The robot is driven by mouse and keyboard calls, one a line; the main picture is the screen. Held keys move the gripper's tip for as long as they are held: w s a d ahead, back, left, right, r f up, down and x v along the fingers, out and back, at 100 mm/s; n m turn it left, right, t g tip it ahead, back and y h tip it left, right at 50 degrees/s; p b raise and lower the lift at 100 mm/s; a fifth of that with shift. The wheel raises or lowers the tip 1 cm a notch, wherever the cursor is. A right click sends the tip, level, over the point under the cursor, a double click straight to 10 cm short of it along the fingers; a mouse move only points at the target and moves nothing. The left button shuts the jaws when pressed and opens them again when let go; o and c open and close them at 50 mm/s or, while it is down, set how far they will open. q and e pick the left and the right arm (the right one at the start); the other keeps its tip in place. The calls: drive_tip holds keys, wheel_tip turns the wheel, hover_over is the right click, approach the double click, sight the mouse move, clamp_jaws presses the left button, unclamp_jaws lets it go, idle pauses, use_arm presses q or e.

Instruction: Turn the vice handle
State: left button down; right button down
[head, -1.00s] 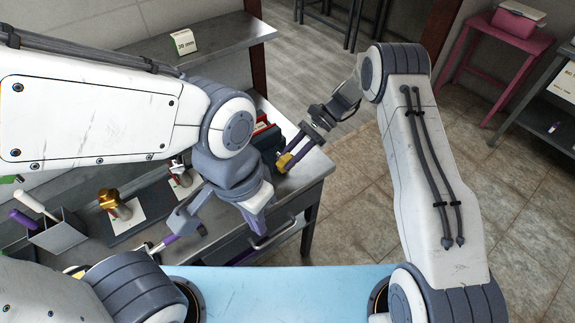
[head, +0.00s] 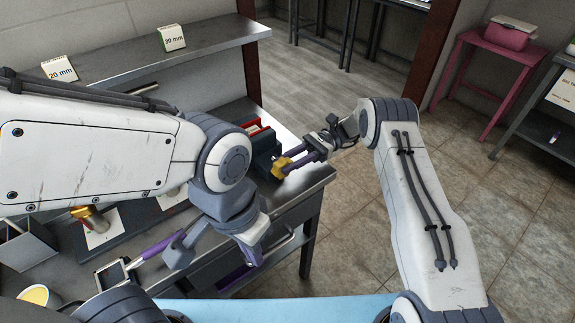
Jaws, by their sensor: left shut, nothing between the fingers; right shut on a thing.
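The vice (head: 262,139), dark with a red top part, stands near the right end of the grey workbench. Its yellow handle (head: 283,169) is on the near right side of the vice, by the bench edge. My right gripper (head: 291,164) comes in from the right and is shut on the yellow handle, hiding part of it. My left gripper (head: 139,254) is shut and empty, low over the front of the bench, well to the left of the vice. My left arm hides part of the bench behind it.
A grey bin (head: 18,250) is at the far left. The shelf (head: 120,60) behind bears signs reading 20 mm (head: 60,73) and 30 mm (head: 171,38). Open floor (head: 340,215) lies right of the bench.

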idle(0.3)
drive_tip(key=c, duration=0.6)
unclamp_jaws()
drive_tip(key=shift+r, duration=0.5)
drive_tip(key=r+p, duration=0.3)
drive_tip(key=r, duration=0.1)
drive_tip(key=shift+d+r, duration=0.1)
drive_tip(key=shift+d, duration=0.15)
drive_tip(key=s+d+r+p, duration=0.5)
drive_tip(key=s+d, duration=0.1)
drive_tip(key=d, duration=0.3)
drive_tip(key=shift+d+r, duration=0.2)
drive_tip(key=shift+r, duration=0.2)
drive_tip(key=shift+s, duration=0.1)
